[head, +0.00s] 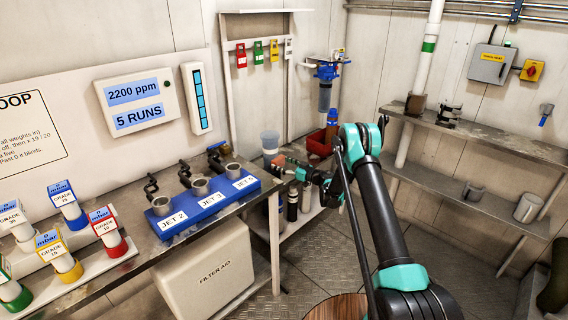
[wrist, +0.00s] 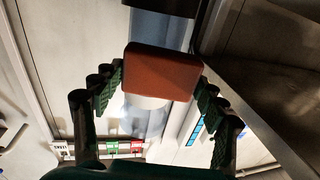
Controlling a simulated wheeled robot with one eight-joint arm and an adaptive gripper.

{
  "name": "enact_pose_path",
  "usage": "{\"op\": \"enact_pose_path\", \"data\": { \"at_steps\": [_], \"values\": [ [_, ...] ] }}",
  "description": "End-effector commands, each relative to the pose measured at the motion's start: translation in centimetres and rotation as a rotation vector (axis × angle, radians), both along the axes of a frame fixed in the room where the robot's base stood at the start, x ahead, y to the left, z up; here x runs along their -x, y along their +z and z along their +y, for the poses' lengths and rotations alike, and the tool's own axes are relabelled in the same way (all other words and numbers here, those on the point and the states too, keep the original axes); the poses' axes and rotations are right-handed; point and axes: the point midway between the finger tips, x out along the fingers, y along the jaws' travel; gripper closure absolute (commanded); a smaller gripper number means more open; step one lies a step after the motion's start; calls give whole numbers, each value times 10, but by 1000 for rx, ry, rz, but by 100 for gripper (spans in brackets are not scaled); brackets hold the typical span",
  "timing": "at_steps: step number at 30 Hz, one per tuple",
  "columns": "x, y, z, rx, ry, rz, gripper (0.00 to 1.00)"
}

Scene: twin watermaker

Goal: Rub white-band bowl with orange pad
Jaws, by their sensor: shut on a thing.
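My gripper (head: 290,168) is at the far end of the bench, with its fingers pointing left. In the wrist view my gripper (wrist: 159,95) is shut on the orange pad (wrist: 163,72), a rounded block held between the two fingers. A clear, bluish bowl (head: 269,140) stands just beyond the fingertips. In the wrist view the bowl (wrist: 147,121) is directly behind the pad, with a white band beside the pad's edge. The pad covers part of the bowl. I cannot tell whether the pad touches it.
A blue rack (head: 207,211) with several jet cups is on the bench to the left. A red bin (head: 320,142) and a blue-topped filter housing (head: 325,92) are behind my gripper. Dark bottles (head: 292,203) stand below. Metal shelves (head: 470,133) line the right wall.

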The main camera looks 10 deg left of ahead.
Motion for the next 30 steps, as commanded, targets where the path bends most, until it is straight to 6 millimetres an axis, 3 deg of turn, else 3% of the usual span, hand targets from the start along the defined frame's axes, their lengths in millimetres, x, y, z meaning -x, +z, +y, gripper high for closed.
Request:
{"op": "enact_pose_path", "data": {
  "at_steps": [14,30],
  "values": [
    [8,0,3,0,0,0,59],
    [28,0,-35,0,-1,0,59]
  ]
}}
